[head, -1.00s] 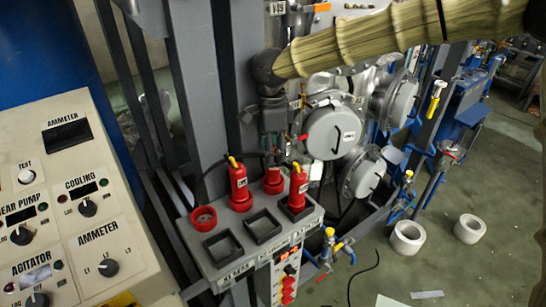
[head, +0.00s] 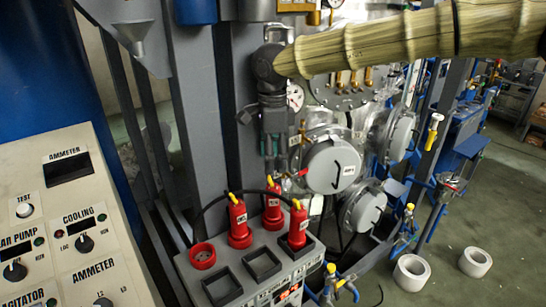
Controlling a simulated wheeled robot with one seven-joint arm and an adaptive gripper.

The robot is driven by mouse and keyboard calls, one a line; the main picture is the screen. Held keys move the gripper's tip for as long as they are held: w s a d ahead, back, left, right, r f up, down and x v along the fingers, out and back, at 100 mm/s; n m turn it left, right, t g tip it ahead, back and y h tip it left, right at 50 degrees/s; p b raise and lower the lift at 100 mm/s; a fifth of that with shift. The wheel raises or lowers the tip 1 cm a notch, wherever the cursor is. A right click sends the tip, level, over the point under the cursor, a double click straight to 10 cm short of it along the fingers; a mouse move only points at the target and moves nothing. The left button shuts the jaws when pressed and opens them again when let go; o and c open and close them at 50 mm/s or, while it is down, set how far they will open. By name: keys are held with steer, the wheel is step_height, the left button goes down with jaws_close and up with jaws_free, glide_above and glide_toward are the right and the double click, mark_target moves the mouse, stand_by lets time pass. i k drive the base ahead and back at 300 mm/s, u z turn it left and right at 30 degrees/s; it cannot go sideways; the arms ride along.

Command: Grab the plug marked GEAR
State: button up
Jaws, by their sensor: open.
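Three red plugs with yellow tips stand on a grey socket box (head: 185,267): a left plug (head: 239,222), a back plug (head: 273,208) and a right plug (head: 297,226). Each has a small pale label, too small to read, so I cannot tell which is marked GEAR. My gripper (head: 271,153) points down, open and empty, above and behind the plugs in the picture, nearest in line with the back plug. A gap shows between its fingertips and that plug's tip.
An empty red round socket (head: 203,256) and square frames (head: 262,264) are on the box. A grey upright beam (head: 190,120) stands left of my gripper. Round grey flanges (head: 333,167) are close on the right. A control panel (head: 65,225) fills the left.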

mark_target(299, 220)
steer(key=k, duration=1)
